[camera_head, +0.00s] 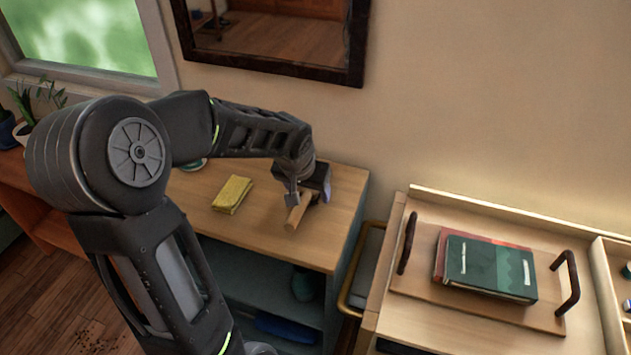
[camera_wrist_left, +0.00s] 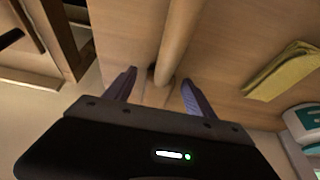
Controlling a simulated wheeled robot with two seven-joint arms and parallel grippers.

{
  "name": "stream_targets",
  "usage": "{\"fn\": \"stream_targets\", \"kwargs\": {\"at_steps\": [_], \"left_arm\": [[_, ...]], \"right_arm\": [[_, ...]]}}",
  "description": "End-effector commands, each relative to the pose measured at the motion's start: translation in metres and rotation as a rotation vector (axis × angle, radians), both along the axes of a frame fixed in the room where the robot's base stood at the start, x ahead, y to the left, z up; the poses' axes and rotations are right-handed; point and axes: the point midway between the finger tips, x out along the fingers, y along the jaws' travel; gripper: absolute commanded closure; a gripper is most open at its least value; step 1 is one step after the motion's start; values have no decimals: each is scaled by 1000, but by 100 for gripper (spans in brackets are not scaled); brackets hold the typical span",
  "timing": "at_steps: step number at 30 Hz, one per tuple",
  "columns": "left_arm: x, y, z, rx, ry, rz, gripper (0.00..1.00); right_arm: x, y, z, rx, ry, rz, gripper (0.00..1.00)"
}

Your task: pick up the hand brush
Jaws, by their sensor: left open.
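The hand brush shows as a round light wooden handle (camera_head: 297,213) on the wooden top of the shelf unit, near its right end. Its other end is hidden behind my left gripper (camera_head: 303,194). In the left wrist view the handle (camera_wrist_left: 180,38) runs from the top edge down between the two fingertips of my open left gripper (camera_wrist_left: 158,80). The fingers stand on both sides of the handle with a gap; I cannot tell whether either touches it. My right gripper is not in view.
A folded yellow cloth (camera_head: 232,194) lies left of the brush; it also shows in the left wrist view (camera_wrist_left: 284,70). A tray (camera_head: 408,284) with dark handles holds books (camera_head: 487,266) on the cart at right. A framed mirror (camera_head: 272,66) hangs behind.

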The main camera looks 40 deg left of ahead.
Motion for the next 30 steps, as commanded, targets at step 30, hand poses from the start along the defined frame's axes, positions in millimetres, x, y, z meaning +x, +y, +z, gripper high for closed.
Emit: {"fn": "stream_targets", "kwargs": {"at_steps": [30], "left_arm": [[1,0,-3,0,-1,0,67]], "right_arm": [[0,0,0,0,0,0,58]]}}
